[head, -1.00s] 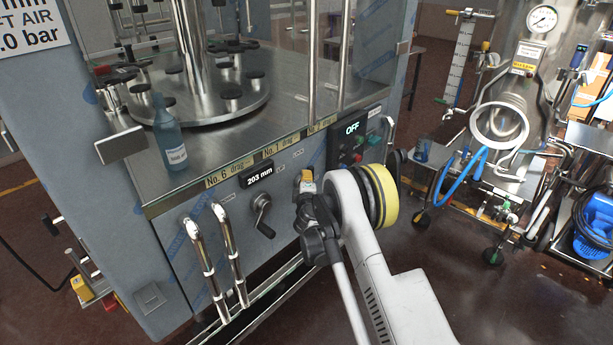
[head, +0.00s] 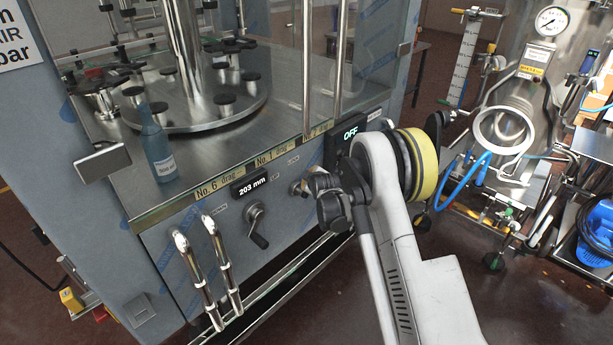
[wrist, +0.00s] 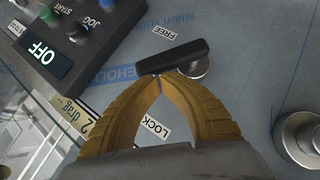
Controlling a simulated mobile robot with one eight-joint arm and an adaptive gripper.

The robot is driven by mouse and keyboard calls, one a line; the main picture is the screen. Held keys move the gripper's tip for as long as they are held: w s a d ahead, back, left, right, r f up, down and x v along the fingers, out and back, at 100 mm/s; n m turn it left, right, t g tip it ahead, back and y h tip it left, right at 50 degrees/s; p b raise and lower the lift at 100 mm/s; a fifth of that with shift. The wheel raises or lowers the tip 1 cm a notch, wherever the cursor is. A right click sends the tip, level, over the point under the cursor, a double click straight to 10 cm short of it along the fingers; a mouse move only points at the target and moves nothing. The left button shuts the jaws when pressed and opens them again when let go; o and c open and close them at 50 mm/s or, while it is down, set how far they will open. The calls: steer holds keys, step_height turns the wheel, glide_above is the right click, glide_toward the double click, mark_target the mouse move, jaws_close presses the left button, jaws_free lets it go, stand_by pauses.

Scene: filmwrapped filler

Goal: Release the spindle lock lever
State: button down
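The spindle lock lever (wrist: 172,57) is a black bar on a round metal hub (wrist: 196,68), seen in the wrist view. It lies on the grey panel between the FREE label (wrist: 165,32) and the LOCK label (wrist: 154,129), nearer FREE. My gripper (wrist: 159,80) has yellow-brown ribbed fingers with their tips together. The tips are at the LOCK-side edge of the bar; I cannot tell whether they touch it. No object shows between the fingers.
The control box (wrist: 62,40) with OFF display and buttons is close by in the wrist view. A metal knob (wrist: 302,138) is at the right. In the head view, a crank (head: 256,226) and two bent handles (head: 205,262) stick out from the panel.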

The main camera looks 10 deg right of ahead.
steer(key=shift+w+d+m+g, duration=0.2)
steer(key=shift+d+m+g, duration=0.1)
steer(key=shift+d, duration=0.05)
steer(key=shift+w+d+f+y, duration=0.25)
steer(key=shift+w+d+y, duration=0.05)
steer(key=shift+d, duration=0.15)
steer(key=shift+w+d+f+m+g+y, duration=0.45)
steer(key=shift+d+m+g+y, duration=0.2)
steer(key=shift+g+y, duration=0.15)
steer(key=shift+w+d+f+m+g+y+b, duration=0.35)
steer(key=shift+f+g+y, duration=0.1)
steer(key=shift+f, duration=0.1)
steer(key=shift+w+d+f+m+g+y+b, duration=0.2)
steer(key=shift+d+f+m+g+y, duration=0.15)
steer(key=shift+f+y, duration=0.15)
steer(key=shift+f, duration=0.15)
